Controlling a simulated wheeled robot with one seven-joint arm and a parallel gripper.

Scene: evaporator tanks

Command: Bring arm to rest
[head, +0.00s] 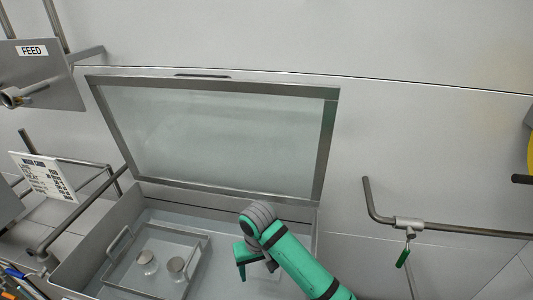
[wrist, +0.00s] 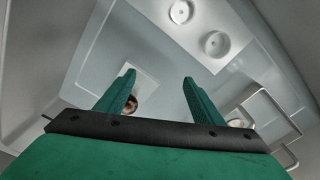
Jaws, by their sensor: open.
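My gripper (head: 243,262) is at the end of my green arm, over the open tank (head: 98,243) in the head view. In the wrist view my gripper (wrist: 158,82) has its two green fingers spread apart, with nothing between the tips. A brownish round thing (wrist: 131,104) shows just inside the left finger, partly hidden. I cannot tell its distance from the finger.
The tank's framed lid (head: 210,130) stands open behind my arm. A handled tray (head: 197,257) inside holds two round-topped containers (head: 176,265). A pipe with a green-handled valve (head: 408,224) is right. A FEED panel (head: 40,75) is upper left.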

